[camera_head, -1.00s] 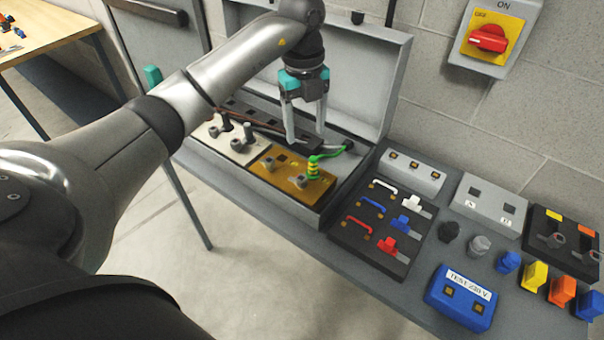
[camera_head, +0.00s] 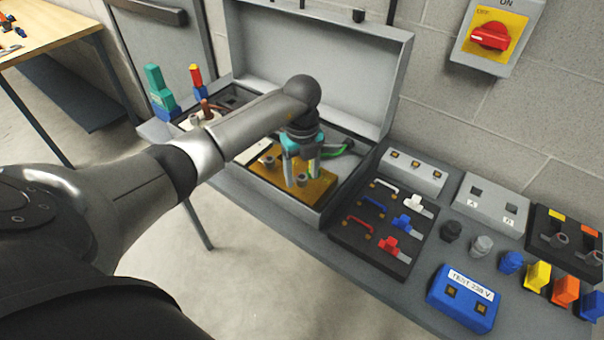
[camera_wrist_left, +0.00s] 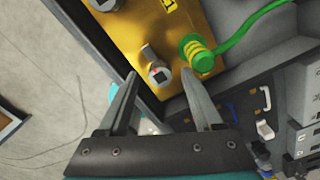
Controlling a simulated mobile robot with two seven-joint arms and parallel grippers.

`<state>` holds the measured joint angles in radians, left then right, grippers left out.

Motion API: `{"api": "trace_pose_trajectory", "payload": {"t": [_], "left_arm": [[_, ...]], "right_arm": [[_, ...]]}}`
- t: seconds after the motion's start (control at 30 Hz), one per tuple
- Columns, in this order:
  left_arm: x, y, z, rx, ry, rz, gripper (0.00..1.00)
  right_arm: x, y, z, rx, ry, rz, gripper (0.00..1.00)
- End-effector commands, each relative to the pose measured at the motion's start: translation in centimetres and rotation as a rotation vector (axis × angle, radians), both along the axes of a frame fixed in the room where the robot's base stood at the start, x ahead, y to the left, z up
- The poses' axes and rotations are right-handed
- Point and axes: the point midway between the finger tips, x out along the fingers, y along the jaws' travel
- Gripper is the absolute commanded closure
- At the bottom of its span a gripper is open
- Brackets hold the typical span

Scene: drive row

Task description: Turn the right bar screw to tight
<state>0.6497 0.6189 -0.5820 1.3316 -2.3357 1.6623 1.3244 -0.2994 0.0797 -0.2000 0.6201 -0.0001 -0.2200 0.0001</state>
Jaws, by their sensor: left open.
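A brass bar (camera_head: 322,188) lies in the open grey box and carries two grey screws. The right bar screw (camera_head: 303,181) shows below my left gripper (camera_head: 301,178), and the left bar screw (camera_head: 268,162) stands to its left. In the left wrist view, the right bar screw (camera_wrist_left: 159,74) has a short side handle and lies between the fingertips of my left gripper (camera_wrist_left: 159,75). The fingers are open, with a gap on both sides of the screw head. A green wire with a yellow-striped end (camera_wrist_left: 199,54) sits beside it on the bar. My right gripper is out of view.
The box's front wall (camera_head: 265,187) and raised lid (camera_head: 320,65) border the work area. A black switch panel (camera_head: 345,240) stands to the right, with a blue block (camera_head: 462,298) and several knobs beyond it. A red rotary switch (camera_head: 490,37) is on the wall.

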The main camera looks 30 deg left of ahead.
Motion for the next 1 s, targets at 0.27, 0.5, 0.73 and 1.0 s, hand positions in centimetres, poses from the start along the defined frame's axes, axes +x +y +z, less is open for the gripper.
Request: {"api": "trace_pose_trajectory", "payload": {"t": [0.27,0.5,0.73,1.0], "left_arm": [[0.00,0.01,-0.48,0.001,-0.001,-0.001,0.33],[0.00,0.01,-0.45,0.000,0.000,0.000,0.50],[0.01,0.03,-0.44,0.001,-0.001,0.000,0.76],[-0.01,0.05,-0.42,0.001,0.000,0.000,1.00]], "right_arm": [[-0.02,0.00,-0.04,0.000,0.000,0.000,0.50],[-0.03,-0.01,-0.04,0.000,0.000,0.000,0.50],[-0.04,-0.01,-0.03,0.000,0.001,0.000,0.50],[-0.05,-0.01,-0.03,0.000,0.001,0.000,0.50]]}}
